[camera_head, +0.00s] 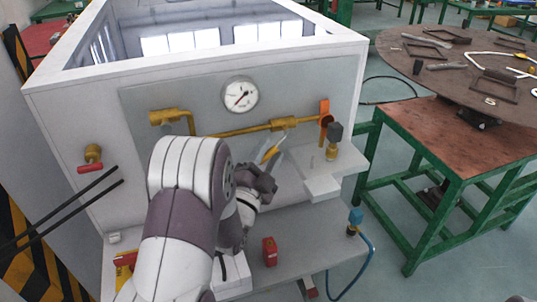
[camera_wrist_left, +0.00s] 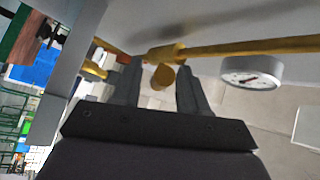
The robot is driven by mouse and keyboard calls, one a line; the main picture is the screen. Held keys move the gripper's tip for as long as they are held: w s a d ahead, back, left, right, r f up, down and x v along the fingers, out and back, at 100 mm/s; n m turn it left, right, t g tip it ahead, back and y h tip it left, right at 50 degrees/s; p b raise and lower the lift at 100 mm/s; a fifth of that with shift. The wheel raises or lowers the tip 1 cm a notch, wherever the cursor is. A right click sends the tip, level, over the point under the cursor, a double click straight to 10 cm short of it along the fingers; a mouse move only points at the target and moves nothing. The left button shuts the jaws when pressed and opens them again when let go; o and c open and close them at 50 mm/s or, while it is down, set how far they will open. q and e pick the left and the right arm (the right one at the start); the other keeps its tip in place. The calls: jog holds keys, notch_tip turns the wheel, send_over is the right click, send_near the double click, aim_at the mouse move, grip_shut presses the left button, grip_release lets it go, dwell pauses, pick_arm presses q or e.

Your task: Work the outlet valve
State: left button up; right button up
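A brass pipe (camera_head: 235,131) runs across the front panel of the white generator box (camera_head: 70,120). A brass fitting (camera_head: 284,123) sits on it; the fitting shows in the left wrist view too (camera_wrist_left: 165,53). A short yellow stub (camera_wrist_left: 163,77) projects below the fitting. My left gripper (camera_head: 272,158) is just below the pipe, its fingers apart on either side of the stub in the left wrist view; contact cannot be told. An upright orange handle (camera_head: 324,108) stands at the pipe's right end. Which part is the outlet valve is not marked. My right gripper is out of view.
A round gauge (camera_head: 240,95) is above the pipe. A red-handled valve (camera_head: 92,158) is at the left. A dark-topped fitting (camera_head: 333,140) stands on the white ledge (camera_head: 320,188) at right. A red block (camera_head: 269,251) is on the lower shelf. A green-framed table (camera_head: 440,130) stands right.

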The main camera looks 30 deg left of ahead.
pick_arm(q)
jog(key=b+v, duration=0.1)
jog(key=v, duration=1.1)
jog(key=shift+s+f, duration=0.2)
jog(key=shift+s, duration=0.05)
